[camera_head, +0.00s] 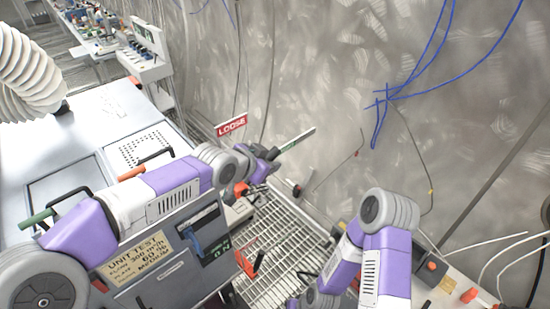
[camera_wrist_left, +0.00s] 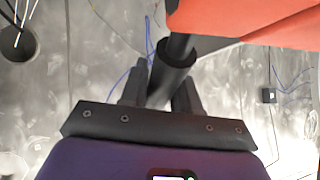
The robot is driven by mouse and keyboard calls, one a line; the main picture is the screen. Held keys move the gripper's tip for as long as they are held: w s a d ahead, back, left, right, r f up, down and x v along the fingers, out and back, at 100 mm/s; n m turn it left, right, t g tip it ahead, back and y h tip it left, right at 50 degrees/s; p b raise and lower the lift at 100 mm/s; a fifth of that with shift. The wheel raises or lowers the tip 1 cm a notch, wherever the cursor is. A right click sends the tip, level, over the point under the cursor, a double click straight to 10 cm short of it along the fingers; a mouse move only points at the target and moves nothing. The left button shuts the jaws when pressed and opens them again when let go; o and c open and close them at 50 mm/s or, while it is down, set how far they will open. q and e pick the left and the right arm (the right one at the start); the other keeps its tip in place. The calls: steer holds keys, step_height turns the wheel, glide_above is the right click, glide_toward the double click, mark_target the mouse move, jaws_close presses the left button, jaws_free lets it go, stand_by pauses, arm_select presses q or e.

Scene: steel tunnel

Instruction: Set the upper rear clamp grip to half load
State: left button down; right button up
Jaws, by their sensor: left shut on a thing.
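My left gripper (camera_head: 268,154) reaches across the grey machine to the wall side, near a red sign reading LOOSE (camera_head: 231,125). In the left wrist view its two dark fingers (camera_wrist_left: 160,88) are closed around a black cylindrical grip (camera_wrist_left: 177,60). The grip's other end runs up beside a large orange-red part (camera_wrist_left: 250,20). In the head view the gripper and wrist hide most of the grip. A pale bar (camera_head: 298,139) sticks out beyond the gripper. My right arm bends down at the lower right; its gripper does not show.
A white bench with orange parts (camera_head: 465,292) is at lower right.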

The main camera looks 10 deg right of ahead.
arm_select(q)
steer(key=shift+w, duration=0.1)
arm_select(e)
steer(key=shift+s+d, duration=0.1)
steer(key=shift+d, duration=0.1)
arm_select(q)
steer(key=shift+a, duration=0.1)
steer(key=c, duration=0.9)
jaws_free()
arm_select(e)
steer(key=shift+r, duration=0.1)
